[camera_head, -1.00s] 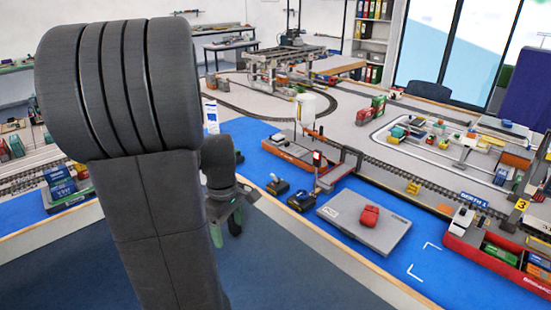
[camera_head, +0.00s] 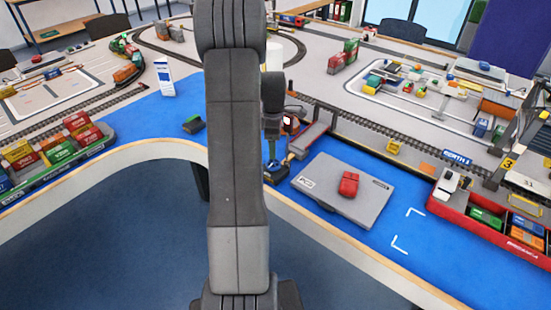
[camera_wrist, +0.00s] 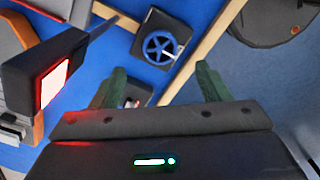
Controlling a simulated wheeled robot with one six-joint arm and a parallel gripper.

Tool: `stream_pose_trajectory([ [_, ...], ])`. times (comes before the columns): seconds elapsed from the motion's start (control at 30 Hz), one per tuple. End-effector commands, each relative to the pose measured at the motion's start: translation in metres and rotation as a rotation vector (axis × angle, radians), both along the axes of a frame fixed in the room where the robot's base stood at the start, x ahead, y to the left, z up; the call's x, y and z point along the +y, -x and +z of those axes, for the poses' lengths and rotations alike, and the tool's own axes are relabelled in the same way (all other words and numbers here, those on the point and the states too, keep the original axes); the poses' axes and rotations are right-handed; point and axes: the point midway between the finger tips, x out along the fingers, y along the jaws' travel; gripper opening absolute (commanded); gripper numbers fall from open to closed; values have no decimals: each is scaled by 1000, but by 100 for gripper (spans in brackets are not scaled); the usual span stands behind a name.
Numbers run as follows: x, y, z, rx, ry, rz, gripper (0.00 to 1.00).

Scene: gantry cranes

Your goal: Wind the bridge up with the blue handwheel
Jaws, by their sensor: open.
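The blue handwheel (camera_wrist: 160,48) sits on a dark square box (camera_wrist: 150,58) in the wrist view, beyond and between my fingertips. In the head view a bit of blue at the wheel (camera_head: 271,165) shows just below my gripper (camera_head: 272,134). My gripper (camera_wrist: 163,78) is open, its two green fingers spread, with nothing between them and apart from the wheel. A grey plank that looks like the bridge (camera_head: 308,139) lies just right of my gripper; its exact tilt cannot be told. My arm hides part of this area.
A lit red lamp box (camera_wrist: 55,80) is close at left in the wrist view. A grey platform with a red block (camera_head: 349,183) lies to the right. A red ship (camera_head: 470,215) is at far right. Wooden table edge (camera_head: 330,240) runs in front.

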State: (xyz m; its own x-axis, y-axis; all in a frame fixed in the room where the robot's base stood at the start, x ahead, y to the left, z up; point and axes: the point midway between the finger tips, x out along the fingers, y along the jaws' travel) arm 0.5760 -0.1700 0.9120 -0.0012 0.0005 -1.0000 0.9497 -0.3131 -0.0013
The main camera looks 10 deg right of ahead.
Motion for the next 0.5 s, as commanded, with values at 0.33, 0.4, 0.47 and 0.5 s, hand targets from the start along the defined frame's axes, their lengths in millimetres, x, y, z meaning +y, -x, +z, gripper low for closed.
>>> stream_pose_trajectory([
  [0.33, 0, 0, -63, 2, -1, -1, 70],
  [0.4, 0, 0, -70, 1, 0, -1, 70],
  [0.47, 0, 0, -74, 1, 0, -1, 70],
  [0.5, 0, 0, -76, 0, 0, -1, 70],
])
